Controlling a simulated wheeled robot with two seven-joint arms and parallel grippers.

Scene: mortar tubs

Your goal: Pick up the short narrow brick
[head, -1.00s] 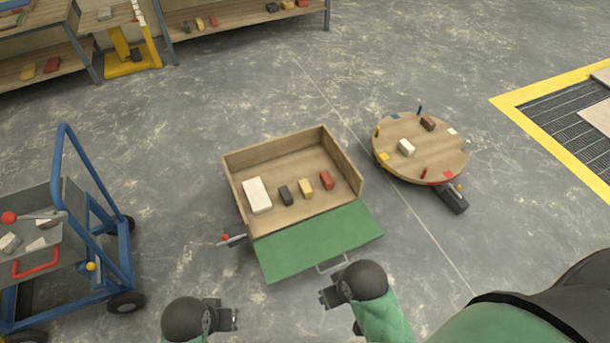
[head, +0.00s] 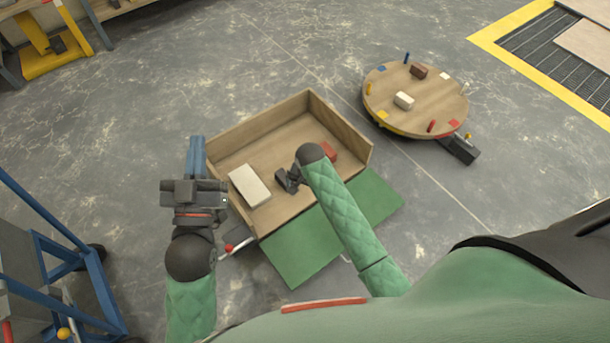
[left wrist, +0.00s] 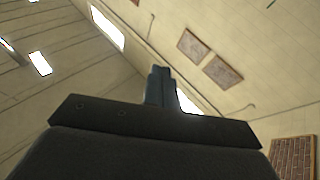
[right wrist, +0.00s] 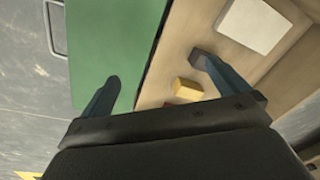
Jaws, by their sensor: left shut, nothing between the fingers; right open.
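The open wooden box (head: 340,118) holds a long white block (head: 249,186), a red brick (head: 329,151), and a small yellow brick that shows in the right wrist view (right wrist: 188,89). A dark shape (right wrist: 199,54) by one fingertip there may be the dark grey brick. The frames do not settle which brick is the short narrow one. My right gripper (head: 286,181) is open over the box, its fingers (right wrist: 158,68) spread, with the yellow brick beyond them near the right finger. My left gripper (head: 195,160) is shut and empty at the box's left side; its fingers (left wrist: 158,86) face the walls.
A green flap (head: 300,255) lies at the box's front, with a red-knobbed lever (head: 236,246) beside it. A round wooden turntable (head: 430,105) with bricks and pegs stands to the right. A blue cart (head: 60,265) stands at left. Open floor lies behind the box.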

